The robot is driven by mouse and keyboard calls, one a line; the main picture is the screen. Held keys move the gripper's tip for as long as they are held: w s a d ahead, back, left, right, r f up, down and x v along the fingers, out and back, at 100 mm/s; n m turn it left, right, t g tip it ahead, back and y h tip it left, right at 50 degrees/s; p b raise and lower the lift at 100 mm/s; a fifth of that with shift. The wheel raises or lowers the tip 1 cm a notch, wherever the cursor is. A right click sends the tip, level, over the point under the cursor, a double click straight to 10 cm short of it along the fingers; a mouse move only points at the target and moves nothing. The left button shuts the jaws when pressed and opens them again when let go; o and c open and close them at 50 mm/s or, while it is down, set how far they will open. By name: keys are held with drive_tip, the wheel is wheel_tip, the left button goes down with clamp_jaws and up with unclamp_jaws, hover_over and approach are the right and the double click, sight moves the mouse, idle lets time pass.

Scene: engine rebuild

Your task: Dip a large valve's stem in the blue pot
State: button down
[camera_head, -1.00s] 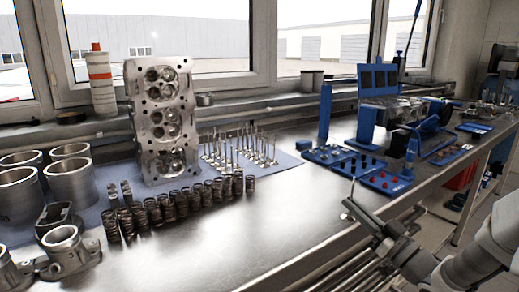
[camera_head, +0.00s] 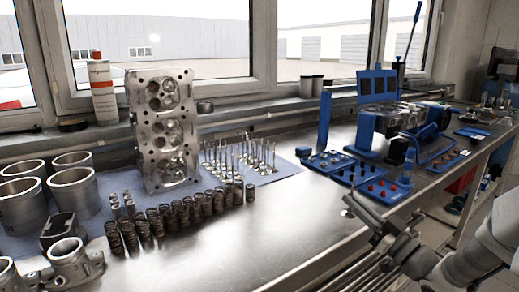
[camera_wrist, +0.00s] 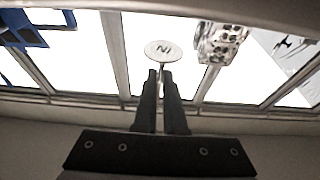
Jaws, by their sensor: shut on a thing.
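My gripper (camera_head: 357,201) is at the right of the head view, over the front part of the bench. It is shut on a valve (camera_wrist: 164,50), whose round, flat head is marked "IN" in the wrist view. The fingertips (camera_wrist: 163,76) close on the stem just behind that head. The valve also shows small in the head view (camera_head: 347,212), head low and thin stem hard to follow. More valves (camera_head: 240,157) stand upright in rows on the blue mat (camera_head: 285,167). I cannot make out a blue pot for certain among the blue fixtures.
A cylinder head (camera_head: 160,130) stands on the mat, with several dark springs (camera_head: 180,213) in front and metal cylinders (camera_head: 75,190) at left. Blue trays (camera_head: 330,160) with small coloured parts and a blue fixture (camera_head: 367,125) stand behind my gripper. The front middle bench is clear.

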drive_tip(key=shift+r+p, duration=1.7)
drive_tip(key=shift+r, duration=0.9)
drive_tip(key=s+d+r+p, duration=0.5)
drive_tip(key=s+r+p, duration=0.2)
drive_tip(key=s+r, duration=0.1)
drive_tip(key=shift+s+d+r, duration=0.15)
drive_tip(key=shift+d+r, duration=0.15)
drive_tip(key=shift+r, duration=0.15)
